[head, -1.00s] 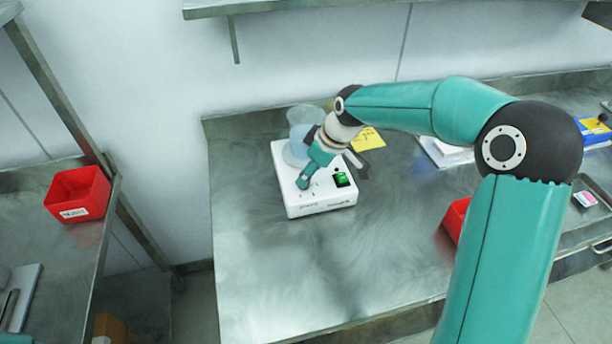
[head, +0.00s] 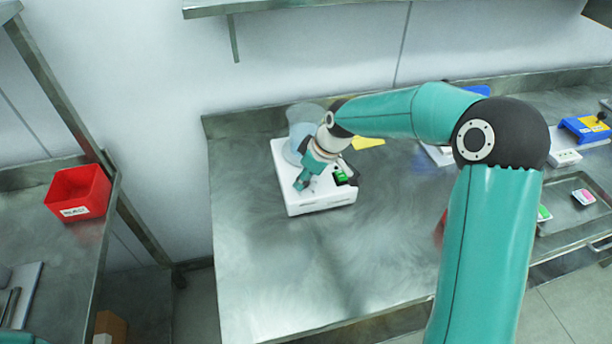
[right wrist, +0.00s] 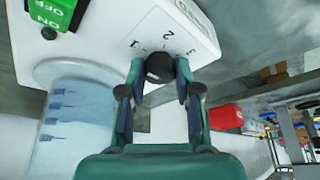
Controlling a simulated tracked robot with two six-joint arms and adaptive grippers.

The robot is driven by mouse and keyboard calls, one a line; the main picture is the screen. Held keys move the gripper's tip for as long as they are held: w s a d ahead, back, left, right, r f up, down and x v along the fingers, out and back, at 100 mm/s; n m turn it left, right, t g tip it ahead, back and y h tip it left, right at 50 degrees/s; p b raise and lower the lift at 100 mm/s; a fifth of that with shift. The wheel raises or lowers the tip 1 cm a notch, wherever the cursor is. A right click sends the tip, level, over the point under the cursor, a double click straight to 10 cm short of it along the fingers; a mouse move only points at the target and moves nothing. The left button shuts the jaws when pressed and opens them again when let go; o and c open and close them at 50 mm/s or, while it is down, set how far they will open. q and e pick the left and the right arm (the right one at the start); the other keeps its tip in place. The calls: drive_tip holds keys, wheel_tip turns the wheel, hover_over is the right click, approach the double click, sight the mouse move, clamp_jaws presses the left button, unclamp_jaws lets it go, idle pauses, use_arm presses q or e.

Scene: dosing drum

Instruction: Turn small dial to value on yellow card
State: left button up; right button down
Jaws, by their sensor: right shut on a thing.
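The small dial (right wrist: 160,66) is a dark round knob on the white device, with the printed numbers 1, 2 and 3 around it in the right wrist view. My right gripper (right wrist: 160,78) has a finger on each side of the dial and is shut on it. I cannot make out the dial's pointer. In the head view my right gripper (head: 303,183) is over the front of the white device (head: 320,202) and hides the dial. The yellow card (head: 368,142) lies behind my arm, mostly covered, its writing unreadable. My left gripper is not in view.
A clear beaker (head: 303,118) with blue markings stands on the device's back left. A green ON/OFF switch (right wrist: 60,12) is close to the dial. A red bin (head: 78,192) stands on the left bench. The table's front left is clear.

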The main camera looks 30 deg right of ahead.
drive_tip(key=shift+a+f+m+t+h+b, duration=0.15)
drive_tip(key=shift+m+t+h+b, duration=0.15)
drive_tip(key=shift+m+b, duration=0.75)
drive_tip(key=m+h+b, duration=0.2)
drive_tip(key=m+b, duration=0.4)
drive_tip(key=b, duration=0.1)
drive_tip(key=shift+a, duration=0.1)
drive_tip(key=shift+m+h+b, duration=0.9)
drive_tip(key=shift+m+b, duration=0.5)
drive_tip(key=shift+m, duration=0.45)
drive_tip(key=shift+r, duration=0.2)
drive_tip(key=c, duration=0.8)
unclamp_jaws()
